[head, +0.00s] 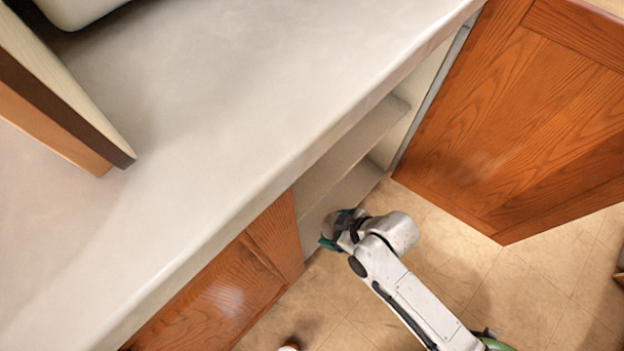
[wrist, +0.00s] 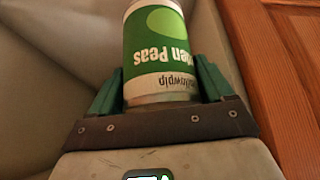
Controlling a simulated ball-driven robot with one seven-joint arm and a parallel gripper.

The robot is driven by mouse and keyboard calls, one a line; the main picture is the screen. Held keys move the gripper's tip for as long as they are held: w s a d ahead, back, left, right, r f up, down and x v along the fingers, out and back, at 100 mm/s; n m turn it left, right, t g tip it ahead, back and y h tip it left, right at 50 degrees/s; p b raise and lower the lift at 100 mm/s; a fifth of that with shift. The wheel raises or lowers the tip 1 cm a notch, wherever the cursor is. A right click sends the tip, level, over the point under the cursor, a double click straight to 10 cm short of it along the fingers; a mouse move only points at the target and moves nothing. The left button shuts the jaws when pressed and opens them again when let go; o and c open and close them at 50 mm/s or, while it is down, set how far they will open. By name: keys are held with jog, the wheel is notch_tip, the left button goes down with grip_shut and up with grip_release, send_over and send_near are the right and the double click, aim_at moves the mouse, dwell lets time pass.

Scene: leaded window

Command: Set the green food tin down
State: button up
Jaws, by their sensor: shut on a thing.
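The green food tin (wrist: 158,45) is a green and white can with "Peas" lettering that reads upside down in the wrist view. My gripper (wrist: 158,85) is shut on it, with a green finger on each side of the can. The tin's far end is cut off by the top of the wrist view. In the head view my gripper (head: 329,242) is at the opening of the cabinet under the counter. I cannot make out the tin there. Whether the tin touches any surface is not clear.
The cabinet has a pale inner shelf (head: 350,145). Its wooden door (head: 525,110) stands open on the right, and a closed wooden front (head: 215,290) is on the left. The counter (head: 230,90) overhangs above. Tiled floor (head: 545,300) is clear beside my arm.

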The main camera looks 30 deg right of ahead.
jog(key=shift+w+d+f+b, duration=0.4)
jog(key=shift+w+f+b, duration=1)
jog(key=shift+w+f, duration=0.65)
jog(key=shift+w+d+f+b, duration=0.35)
jog(key=shift+w+f+b, duration=1.05)
jog(key=shift+w+f, duration=0.65)
jog(key=shift+w+d+f+b, duration=0.4)
jog(key=shift+w+f+b, duration=1)
jog(key=shift+w+f, duration=0.65)
jog(key=shift+f, duration=0.1)
jog(key=o, duration=1.3)
jog(key=s+d+r+m+g+h+p, duration=0.1)
jog(key=s+d+r+m+p, duration=0.1)
jog(key=s+r, duration=0.4)
jog(key=s+d+r+m+g+h+p, duration=0.1)
jog(key=s+d+r+m+g+p, duration=0.1)
jog(key=s+r, duration=0.5)
jog(key=s+d+r+m+g+h+p, duration=0.1)
jog(key=s+d+r+m+p, duration=0.1)
jog(key=s+r, duration=0.5)
jog(key=shift+s+d+r+g, duration=0.2)
jog(key=shift+s+d, duration=0.25)
jog(key=shift+s, duration=0.2)
jog(key=shift+s+d+r+g, duration=0.1)
jog(key=shift+s+d+g, duration=0.1)
jog(key=shift+s+d, duration=0.35)
